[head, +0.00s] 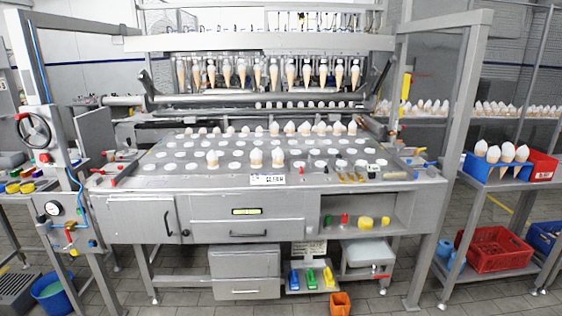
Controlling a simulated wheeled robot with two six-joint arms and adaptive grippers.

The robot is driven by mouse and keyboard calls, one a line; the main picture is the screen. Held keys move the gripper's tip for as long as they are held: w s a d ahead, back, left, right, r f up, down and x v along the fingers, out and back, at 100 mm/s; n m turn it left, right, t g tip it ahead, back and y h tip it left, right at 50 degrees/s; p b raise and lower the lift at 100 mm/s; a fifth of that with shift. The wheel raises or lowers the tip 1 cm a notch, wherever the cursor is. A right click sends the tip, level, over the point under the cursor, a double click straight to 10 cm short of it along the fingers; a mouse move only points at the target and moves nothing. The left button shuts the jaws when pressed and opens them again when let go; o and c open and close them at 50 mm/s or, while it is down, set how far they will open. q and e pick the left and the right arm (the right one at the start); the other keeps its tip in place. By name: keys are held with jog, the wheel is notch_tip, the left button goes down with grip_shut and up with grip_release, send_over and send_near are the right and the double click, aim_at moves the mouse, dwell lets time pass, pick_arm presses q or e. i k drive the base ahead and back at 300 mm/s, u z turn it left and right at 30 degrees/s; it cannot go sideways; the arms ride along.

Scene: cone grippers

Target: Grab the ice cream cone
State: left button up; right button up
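Several ice cream cones with white tops are in the head view; I cannot tell which one the task means. A row of cones (290,129) stands along the table's back. More cones (241,73) hang point down in a line from the machine's upper bar. Several upright cones (493,153) are at the blue bin on the right rack. Neither of my grippers shows in this view.
Metal posts (464,110) frame the machine. A blue bin (480,170) and a red crate (490,257) are on the right rack. An orange bucket (340,304) stands on the floor.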

aim_at(279, 155)
jog(key=z, duration=0.35)
jog(key=i, duration=1.9)
jog(key=u, duration=0.8)
